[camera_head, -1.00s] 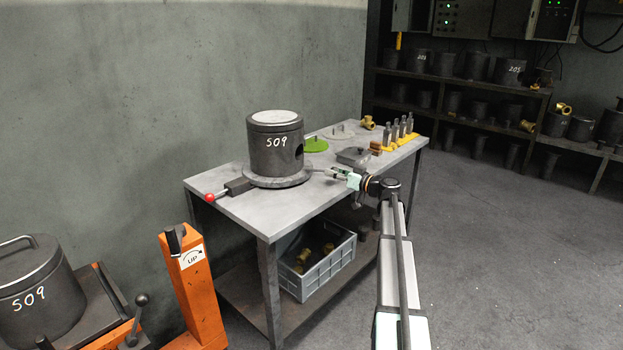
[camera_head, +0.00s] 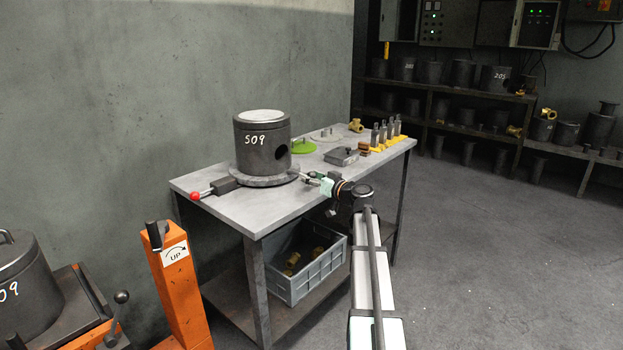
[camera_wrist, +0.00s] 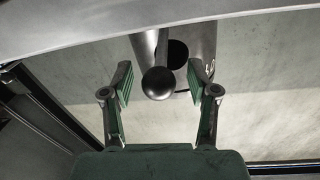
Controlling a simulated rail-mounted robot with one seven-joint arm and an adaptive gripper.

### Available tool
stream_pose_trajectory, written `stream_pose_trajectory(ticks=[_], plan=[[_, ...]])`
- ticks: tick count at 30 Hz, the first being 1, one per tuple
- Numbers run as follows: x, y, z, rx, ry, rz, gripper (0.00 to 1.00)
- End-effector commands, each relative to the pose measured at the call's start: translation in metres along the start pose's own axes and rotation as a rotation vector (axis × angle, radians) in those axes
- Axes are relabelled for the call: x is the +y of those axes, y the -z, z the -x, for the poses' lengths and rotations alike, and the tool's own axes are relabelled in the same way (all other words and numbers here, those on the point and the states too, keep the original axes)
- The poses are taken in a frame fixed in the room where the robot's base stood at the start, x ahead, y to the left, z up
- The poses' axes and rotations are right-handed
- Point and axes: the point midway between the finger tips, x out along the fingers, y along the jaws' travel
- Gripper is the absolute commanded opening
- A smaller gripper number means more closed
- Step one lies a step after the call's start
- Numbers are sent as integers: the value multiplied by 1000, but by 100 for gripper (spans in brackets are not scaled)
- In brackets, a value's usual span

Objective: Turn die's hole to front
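The die (camera_head: 262,146) is a dark steel cylinder with a pale top and "509" in white. It stands upright on a round turntable (camera_head: 262,178) on the grey table. Its round hole (camera_head: 283,158) faces right-front in the head view. The wrist view shows the hole (camera_wrist: 179,52) behind a dark ball-ended handle (camera_wrist: 158,84). My gripper (camera_head: 312,177) is at the turntable's right side. In the wrist view my gripper (camera_wrist: 162,82) has its fingers apart, one on each side of the ball, with visible gaps.
A red-knobbed lever (camera_head: 196,196) sticks out left of the turntable. A green disc (camera_head: 303,147), a small grey tray (camera_head: 342,156) and several upright tools (camera_head: 386,132) stand behind on the table. A grey crate (camera_head: 318,278) is below. An orange post (camera_head: 180,290) stands front left.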

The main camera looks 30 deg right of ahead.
Motion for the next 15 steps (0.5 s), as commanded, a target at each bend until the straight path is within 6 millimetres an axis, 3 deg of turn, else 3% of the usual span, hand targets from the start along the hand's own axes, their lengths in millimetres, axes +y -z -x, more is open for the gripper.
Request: stream_pose_trajectory(ticks=[8,15], plan=[[1,0,2,1,-2,0,59],[0,0,31,2,-3,0,59]])
